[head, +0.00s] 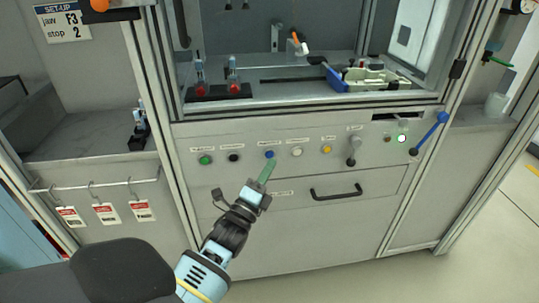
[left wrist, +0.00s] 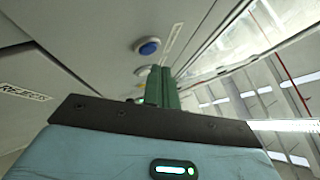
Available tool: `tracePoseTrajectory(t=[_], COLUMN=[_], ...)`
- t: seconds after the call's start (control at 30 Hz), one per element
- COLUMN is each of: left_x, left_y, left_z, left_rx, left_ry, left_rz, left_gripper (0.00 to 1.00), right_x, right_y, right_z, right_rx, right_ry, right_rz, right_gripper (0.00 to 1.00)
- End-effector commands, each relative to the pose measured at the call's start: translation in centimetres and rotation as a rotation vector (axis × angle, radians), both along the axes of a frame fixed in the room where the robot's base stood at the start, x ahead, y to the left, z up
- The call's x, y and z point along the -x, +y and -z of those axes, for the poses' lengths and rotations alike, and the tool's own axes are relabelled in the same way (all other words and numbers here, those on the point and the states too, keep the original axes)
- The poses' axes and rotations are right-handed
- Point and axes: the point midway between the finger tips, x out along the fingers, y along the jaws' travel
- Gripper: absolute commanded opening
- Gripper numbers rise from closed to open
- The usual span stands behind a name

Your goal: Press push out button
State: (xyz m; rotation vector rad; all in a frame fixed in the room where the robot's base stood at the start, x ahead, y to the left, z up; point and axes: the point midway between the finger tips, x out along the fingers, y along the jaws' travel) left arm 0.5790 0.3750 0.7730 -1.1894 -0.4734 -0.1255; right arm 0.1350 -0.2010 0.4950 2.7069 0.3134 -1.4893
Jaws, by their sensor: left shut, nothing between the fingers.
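A row of round buttons runs along the grey front panel: green (head: 205,160), black (head: 234,157), blue (head: 270,154), white (head: 296,152) and amber (head: 327,149). Their labels are too small to read, so I cannot tell which is push out. My left gripper (head: 268,169) has its green fingers shut and empty, with the tips just below the blue button in the head view. In the left wrist view the closed fingers (left wrist: 162,87) point toward the panel, and the blue button (left wrist: 149,47) shows beyond the tips. A small gap seems to remain. My right gripper is out of view.
A dark drawer handle (head: 337,191) lies below the buttons. A black knob lever (head: 352,155) and a blue-handled lever (head: 430,132) stick out at right. Red tags (head: 104,213) hang from a rail at left. The panel around the blue button is clear.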

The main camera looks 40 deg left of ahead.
Motion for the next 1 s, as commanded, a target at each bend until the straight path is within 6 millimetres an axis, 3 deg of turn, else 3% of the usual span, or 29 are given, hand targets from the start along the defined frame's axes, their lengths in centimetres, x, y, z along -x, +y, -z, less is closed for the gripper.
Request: tracePoseTrajectory(t=[0.5,1.0], left_x=[2.7,2.9], left_y=[-3.2,-3.4], left_z=[-0.1,0.0], left_rx=[0.002,0.000], left_ry=[0.000,0.000], left_rz=[0.001,0.000], left_gripper=[0.00,0.00], right_x=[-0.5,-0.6], right_y=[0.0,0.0], right_z=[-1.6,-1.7], right_rx=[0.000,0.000], right_ry=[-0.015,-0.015], right_rz=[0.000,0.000], right_gripper=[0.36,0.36])
